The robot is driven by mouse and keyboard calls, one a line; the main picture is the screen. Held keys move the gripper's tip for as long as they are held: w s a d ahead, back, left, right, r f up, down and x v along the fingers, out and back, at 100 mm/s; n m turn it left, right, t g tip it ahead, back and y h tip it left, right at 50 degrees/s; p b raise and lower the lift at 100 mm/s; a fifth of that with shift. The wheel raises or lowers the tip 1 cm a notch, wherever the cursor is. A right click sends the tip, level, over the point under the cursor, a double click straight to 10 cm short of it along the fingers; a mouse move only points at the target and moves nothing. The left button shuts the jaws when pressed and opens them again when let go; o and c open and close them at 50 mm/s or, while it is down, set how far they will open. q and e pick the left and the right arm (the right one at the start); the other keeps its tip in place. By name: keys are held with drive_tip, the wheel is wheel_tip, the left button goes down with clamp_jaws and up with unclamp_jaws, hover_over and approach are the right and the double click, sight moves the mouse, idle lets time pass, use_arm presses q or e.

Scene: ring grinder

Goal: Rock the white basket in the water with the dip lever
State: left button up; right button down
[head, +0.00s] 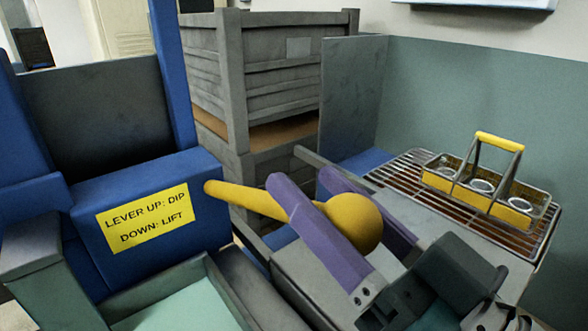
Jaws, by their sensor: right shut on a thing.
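The dip lever (245,200) is a yellow rod with a round yellow knob (355,222) at its right end. It comes out of the blue machine housing and slopes slightly down to the right. My right gripper (306,186), with purple fingers, reaches in from the lower right and is shut on the lever at its knob end, one finger on each side. A yellow label (150,217) on the housing reads "LEVER UP: DIP, DOWN: LIFT". I see no white basket. A pale green surface (185,310) lies low at the left; I cannot tell whether it is water. My left gripper is out of view.
A wire rack (400,165) at the right bears a yellow-and-grey carrier (475,190) with a yellow handle and several round rings or cups. Grey stacked crates (285,75) stand behind the lever. An upright grey panel (350,100) stands beside them.

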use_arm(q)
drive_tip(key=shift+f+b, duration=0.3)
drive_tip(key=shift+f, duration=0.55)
use_arm(e)
drive_tip(key=f, duration=0.2)
drive_tip(key=s+f, duration=0.1)
drive_tip(key=shift+d, duration=0.35)
drive_tip(key=shift+r, duration=0.1)
drive_tip(key=c, duration=0.6)
unclamp_jaws()
drive_tip(key=shift+c, duration=0.2)
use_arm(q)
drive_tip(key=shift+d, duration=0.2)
use_arm(e)
drive_tip(key=shift+o, duration=2.2)
